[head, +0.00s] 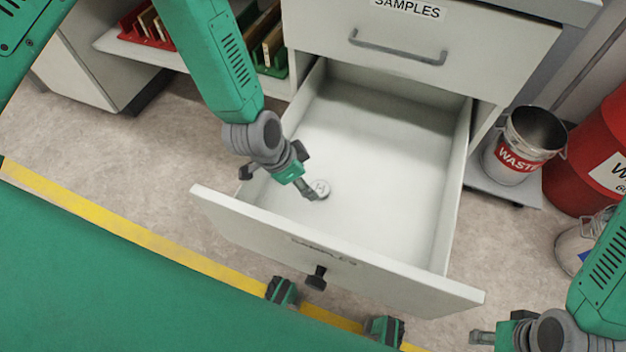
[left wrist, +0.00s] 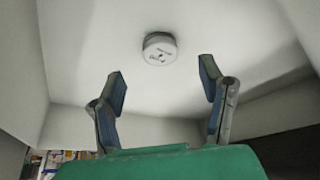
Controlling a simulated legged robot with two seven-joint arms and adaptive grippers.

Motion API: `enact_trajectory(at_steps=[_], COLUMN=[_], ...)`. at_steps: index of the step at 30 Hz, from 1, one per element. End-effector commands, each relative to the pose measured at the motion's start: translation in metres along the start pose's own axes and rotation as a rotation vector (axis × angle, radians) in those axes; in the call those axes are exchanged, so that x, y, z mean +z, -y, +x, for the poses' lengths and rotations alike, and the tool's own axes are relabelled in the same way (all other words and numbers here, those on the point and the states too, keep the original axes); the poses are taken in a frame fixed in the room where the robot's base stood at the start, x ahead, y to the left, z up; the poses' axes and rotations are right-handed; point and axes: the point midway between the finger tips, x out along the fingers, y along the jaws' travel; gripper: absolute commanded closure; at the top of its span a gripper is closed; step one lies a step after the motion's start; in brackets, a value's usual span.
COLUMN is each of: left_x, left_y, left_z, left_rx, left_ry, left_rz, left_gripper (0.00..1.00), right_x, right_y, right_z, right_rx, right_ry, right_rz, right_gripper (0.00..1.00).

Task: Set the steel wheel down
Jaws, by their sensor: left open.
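The steel wheel, a small pale disc with dark marks on its face (head: 321,187), lies flat on the floor of the open lower drawer (head: 380,140). It also shows in the left wrist view (left wrist: 160,48). My left gripper (head: 309,192) reaches down into the drawer beside the wheel. In the left wrist view its two fingers (left wrist: 163,85) are spread wide with nothing between them, and the wheel lies beyond their tips, apart from them. My right gripper (head: 482,338) is at the bottom right, outside the drawer; its jaw opening is not clear.
A closed drawer labelled SAMPLES (head: 420,40) is above. A waste bucket (head: 515,165) and a red drum (head: 600,150) stand at the right. The rest of the drawer floor is bare.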

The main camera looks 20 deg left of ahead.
Motion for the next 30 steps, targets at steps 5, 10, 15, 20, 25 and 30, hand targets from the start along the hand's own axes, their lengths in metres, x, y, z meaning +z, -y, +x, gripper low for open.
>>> enact_trajectory(at_steps=[5, 10, 15, 20, 25, 30], left_x=[-0.002, -0.001, 0.000, 0.000, 0.000, -0.001], left_y=[0.000, 0.000, 0.000, 0.000, 0.000, 0.000], left_z=[-0.038, -0.053, -0.057, -0.056, -0.056, -0.059], left_rx=[-0.002, -0.001, 0.000, 0.000, 0.000, 0.000], left_ry=[0.001, 0.001, 0.002, 0.002, 0.002, 0.002], left_rz=[-0.001, 0.001, 0.000, -0.001, -0.001, -0.001], left_gripper=[0.37, 0.37, 0.37, 0.37, 0.37, 0.37], right_x=[-0.001, -0.001, -0.001, -0.001, -0.001, -0.001], right_y=[0.000, 0.000, 0.000, 0.000, 0.000, 0.000], right_z=[-0.015, -0.019, -0.020, -0.019, -0.019, -0.022], right_rx=[0.000, 0.000, 0.000, 0.000, 0.000, 0.000], right_ry=[0.000, 0.000, 0.000, 0.000, 0.000, 0.000], right_rz=[0.000, 0.000, 0.000, 0.000, 0.000, 0.000], right_gripper=[0.60, 0.60, 0.60, 0.60, 0.60, 0.60])
